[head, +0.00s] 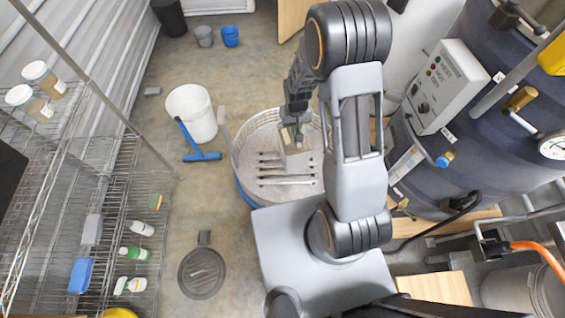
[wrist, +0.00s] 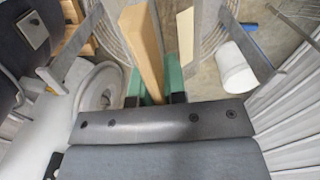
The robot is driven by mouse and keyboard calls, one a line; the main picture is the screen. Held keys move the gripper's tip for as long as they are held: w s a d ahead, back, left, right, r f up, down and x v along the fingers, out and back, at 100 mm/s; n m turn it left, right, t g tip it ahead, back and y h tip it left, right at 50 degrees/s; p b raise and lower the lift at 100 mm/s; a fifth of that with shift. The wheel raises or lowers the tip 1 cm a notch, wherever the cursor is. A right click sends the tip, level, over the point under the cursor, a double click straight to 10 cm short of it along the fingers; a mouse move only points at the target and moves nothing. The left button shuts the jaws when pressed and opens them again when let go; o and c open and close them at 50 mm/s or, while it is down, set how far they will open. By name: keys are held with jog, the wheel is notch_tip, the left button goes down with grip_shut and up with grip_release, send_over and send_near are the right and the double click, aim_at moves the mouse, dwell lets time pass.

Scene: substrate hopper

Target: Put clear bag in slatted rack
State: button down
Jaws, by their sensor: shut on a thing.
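My gripper (head: 294,140) points down over a round drum (head: 236,172) and is shut on a pale tan, box-like thing (head: 294,157). In the wrist view the held thing (wrist: 140,45) is a tan upright strip between the green fingertips (wrist: 153,88). I cannot tell whether it is the clear bag; it looks opaque. Inside the drum, several parallel light bars with dark gaps (head: 286,181) lie on a grey speckled surface, which may be the slatted rack. The held thing overlaps the bars from above, and I cannot tell whether it touches them.
A wire shelf (head: 128,190) with bottles stands at the left. A white bucket (head: 191,113) and a blue squeegee (head: 200,156) are left of the drum. A large dark tank (head: 470,160) with a control box (head: 446,86) stands right.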

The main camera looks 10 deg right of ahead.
jog(key=s+d+f+n+b, duration=0.1)
jog(key=d+f+b, duration=0.4)
jog(key=f+b, duration=0.95)
jog(key=s+d+f+n+b, duration=0.1)
jog(key=d+f+b, duration=0.45)
jog(key=b, duration=1.55)
jog(key=w+f+b, duration=0.5)
jog(key=w+f, duration=0.8)
jog(key=f, duration=0.1)
jog(key=shift+w+d+f, duration=0.25)
jog(key=shift+w+f, duration=0.1)
jog(key=shift+f, duration=0.15)
jog(key=c, duration=1.2)
grip_release()
jog(key=shift+s+f, duration=0.1)
jog(key=shift+o, duration=0.2)
